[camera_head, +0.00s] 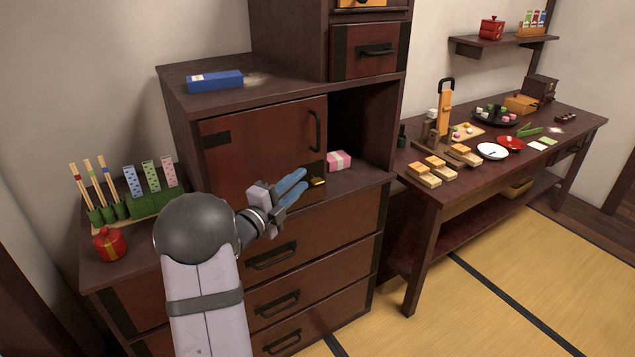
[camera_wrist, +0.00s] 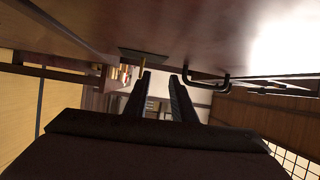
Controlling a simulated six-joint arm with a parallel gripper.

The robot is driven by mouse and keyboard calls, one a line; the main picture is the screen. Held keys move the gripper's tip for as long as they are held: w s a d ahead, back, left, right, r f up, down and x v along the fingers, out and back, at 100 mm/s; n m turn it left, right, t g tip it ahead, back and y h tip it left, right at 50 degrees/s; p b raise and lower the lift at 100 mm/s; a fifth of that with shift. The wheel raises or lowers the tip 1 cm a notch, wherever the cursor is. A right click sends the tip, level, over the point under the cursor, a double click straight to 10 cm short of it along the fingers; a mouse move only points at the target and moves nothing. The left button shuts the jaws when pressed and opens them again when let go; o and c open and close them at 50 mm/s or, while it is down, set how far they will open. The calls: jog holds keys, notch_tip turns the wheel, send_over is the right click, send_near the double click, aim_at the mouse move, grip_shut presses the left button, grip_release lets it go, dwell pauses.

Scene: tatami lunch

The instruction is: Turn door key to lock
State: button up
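The cabinet door (camera_head: 250,150) is reddish-brown, with a dark upright handle (camera_head: 315,130) on its right side. It looks shut. A small brass key (camera_head: 317,183) sits at a dark lock plate in the door's lower right corner. The key's exact angle is hard to tell.
An open compartment right of the door holds a pink box (camera_head: 339,161). A blue box (camera_head: 215,80) lies on the cabinet top. Sticks in green holders (camera_head: 120,210) and a red pot (camera_head: 109,245) stand at left. A table (camera_head: 430,195) with food stands at right.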

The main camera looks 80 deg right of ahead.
aim_at(318, 181)
jog(key=shift+m+y, duration=0.5)
jog(key=shift+m, duration=0.1)
jog(key=shift+s+d+f+p, duration=0.2)
jog(key=shift+s+d+f, duration=0.35)
jog(key=shift+d, duration=0.55)
jog(key=shift+s+d+f+p, duration=0.25)
jog(key=shift+s+d+f, duration=0.35)
jog(key=shift+d, duration=0.5)
jog(key=shift+s+d+f+p, duration=0.2)
jog(key=shift+s+d+f, duration=0.2)
jog(key=shift+s+d, duration=0.5)
jog(key=shift+w+d, duration=0.2)
grip_shut()
